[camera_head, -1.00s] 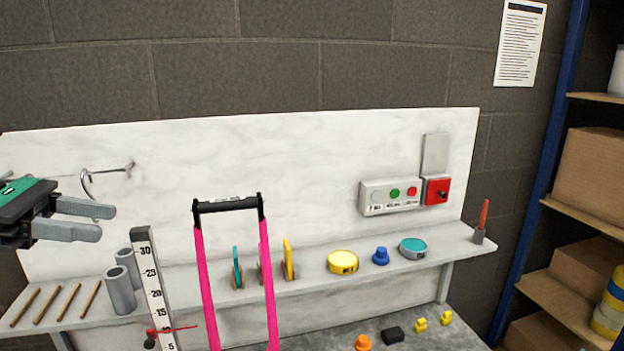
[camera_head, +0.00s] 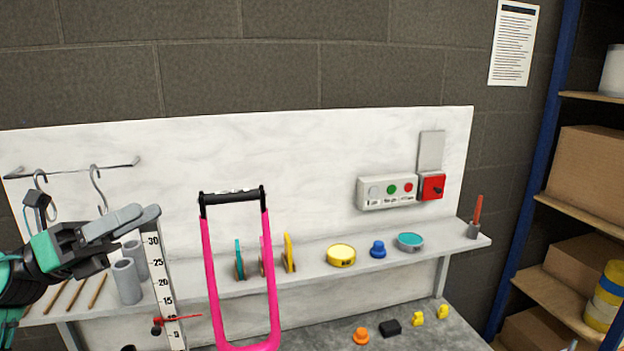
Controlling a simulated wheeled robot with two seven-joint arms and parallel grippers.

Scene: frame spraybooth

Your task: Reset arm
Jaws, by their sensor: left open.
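My left gripper (camera_head: 140,222) is at the left of the head view, pointing right. Its two grey fingers are seen nearly edge-on; they are open, and I see nothing between them. It is in front of the shelf's left end, overlapping the top of the white number scale (camera_head: 162,290) and the grey tubes (camera_head: 127,282). My right gripper is not in view.
A pink frame (camera_head: 212,285) with a black top bar stands right of the scale. The shelf (camera_head: 325,280) holds discs, a yellow tin (camera_head: 341,255), a blue knob (camera_head: 378,249) and a teal tin (camera_head: 410,241). A control box (camera_head: 387,191) is on the panel. Hooks (camera_head: 97,180) hang at left.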

